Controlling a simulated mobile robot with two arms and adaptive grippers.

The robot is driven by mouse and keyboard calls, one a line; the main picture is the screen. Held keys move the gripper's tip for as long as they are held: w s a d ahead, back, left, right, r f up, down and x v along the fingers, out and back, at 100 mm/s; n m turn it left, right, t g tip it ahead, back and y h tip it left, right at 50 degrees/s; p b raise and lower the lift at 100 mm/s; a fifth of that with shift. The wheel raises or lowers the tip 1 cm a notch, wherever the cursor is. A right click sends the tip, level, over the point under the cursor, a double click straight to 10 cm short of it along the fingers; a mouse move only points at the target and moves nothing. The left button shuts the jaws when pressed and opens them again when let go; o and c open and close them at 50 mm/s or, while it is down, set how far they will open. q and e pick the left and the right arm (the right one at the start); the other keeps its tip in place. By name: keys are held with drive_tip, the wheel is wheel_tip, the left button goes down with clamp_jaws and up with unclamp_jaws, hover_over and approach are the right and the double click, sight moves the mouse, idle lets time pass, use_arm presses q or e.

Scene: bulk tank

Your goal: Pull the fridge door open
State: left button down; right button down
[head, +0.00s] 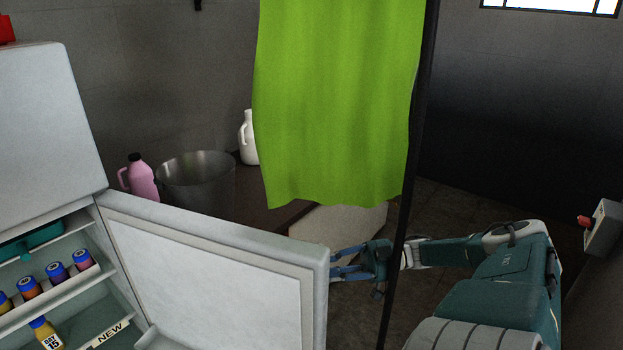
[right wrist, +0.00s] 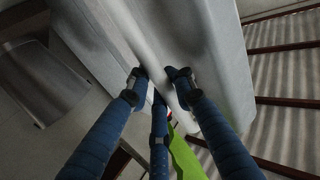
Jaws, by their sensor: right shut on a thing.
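The white fridge (head: 48,120) stands at the left in the head view. Its lower door (head: 210,265) is swung open, showing its inner panel and the lit shelves. My right gripper (head: 340,265) is at the door's free edge, with its blue fingers partly hidden behind that edge. In the right wrist view the right gripper (right wrist: 160,85) has its fingers closed against the pale door (right wrist: 215,60). My left gripper is not in view.
Small bottles (head: 55,272) stand on the fridge shelves. A green curtain (head: 335,100) hangs on a dark pole (head: 410,170) close to my right arm. A metal bucket (head: 195,180), pink jug (head: 138,180) and white jug (head: 248,138) are behind the door.

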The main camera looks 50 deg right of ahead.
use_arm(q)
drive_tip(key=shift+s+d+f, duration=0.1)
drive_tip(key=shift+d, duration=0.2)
use_arm(e)
drive_tip(key=shift+d+f, duration=0.3)
drive_tip(key=shift+d, duration=0.1)
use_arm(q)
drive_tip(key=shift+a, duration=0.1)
use_arm(e)
drive_tip(key=c, duration=1.6)
unclamp_jaws()
drive_tip(key=shift+o, duration=0.3)
drive_tip(key=shift+s+d+r, duration=0.1)
drive_tip(key=shift+d+r, duration=0.05)
drive_tip(key=v, duration=1.2)
